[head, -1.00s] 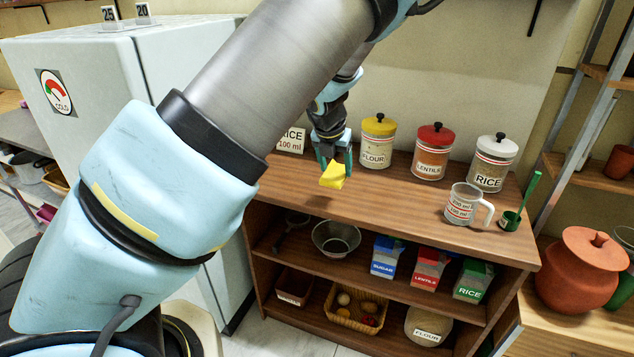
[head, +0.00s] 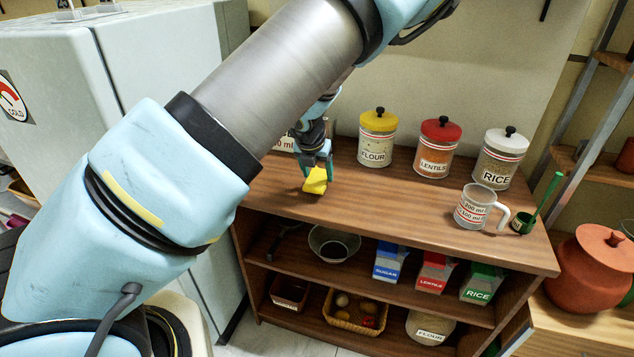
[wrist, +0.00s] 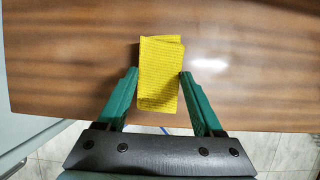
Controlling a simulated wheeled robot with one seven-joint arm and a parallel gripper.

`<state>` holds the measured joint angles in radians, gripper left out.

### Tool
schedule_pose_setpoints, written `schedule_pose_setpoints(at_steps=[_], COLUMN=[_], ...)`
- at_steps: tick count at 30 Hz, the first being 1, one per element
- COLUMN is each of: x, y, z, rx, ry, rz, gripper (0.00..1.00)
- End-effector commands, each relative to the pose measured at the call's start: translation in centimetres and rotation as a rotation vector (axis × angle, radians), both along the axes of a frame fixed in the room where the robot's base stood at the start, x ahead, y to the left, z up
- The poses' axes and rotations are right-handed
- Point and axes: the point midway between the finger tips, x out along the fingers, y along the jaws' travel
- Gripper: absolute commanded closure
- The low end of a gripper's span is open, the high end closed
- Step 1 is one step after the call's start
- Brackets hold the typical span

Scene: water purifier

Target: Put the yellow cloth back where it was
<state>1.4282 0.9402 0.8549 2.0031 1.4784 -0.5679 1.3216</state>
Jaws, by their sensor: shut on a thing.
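The yellow cloth (head: 315,181) is a small folded piece at the left part of the wooden shelf top. It also fills the space between the fingers in the wrist view (wrist: 160,75). My gripper (head: 313,165) is shut on the cloth, with one green finger at each side of it. In the wrist view my gripper (wrist: 158,82) holds the cloth over the brown wood near its front edge. I cannot tell whether the cloth touches the wood. My arm hides part of the shelf's left end.
Jars of flour (head: 376,140), lentils (head: 435,150) and rice (head: 497,160) stand along the back. A measuring cup (head: 475,206) and a green scoop (head: 522,222) are at the right. The fridge (head: 120,110) stands at the left. The middle of the top is clear.

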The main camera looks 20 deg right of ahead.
Motion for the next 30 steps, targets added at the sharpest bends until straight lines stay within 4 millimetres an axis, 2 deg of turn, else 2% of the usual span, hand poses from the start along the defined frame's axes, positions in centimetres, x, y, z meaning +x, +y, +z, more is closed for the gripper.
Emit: schedule_pose_setpoints(at_steps=[3,6,17,18,25,30], x=[0.0,0.0,0.0,0.0,0.0,0.0], y=[0.1,0.1,0.0,0.0,0.0,0.0], z=[-1.9,-2.9,-3.3,-3.2,-3.2,-3.2], rx=[0.005,0.004,0.001,0.000,0.001,0.001], ry=[0.001,-0.001,0.000,0.000,0.000,0.000], rz=[0.000,0.000,0.001,0.001,0.000,0.000], gripper=[0.77,0.77,0.77,0.28,0.02,0.02])
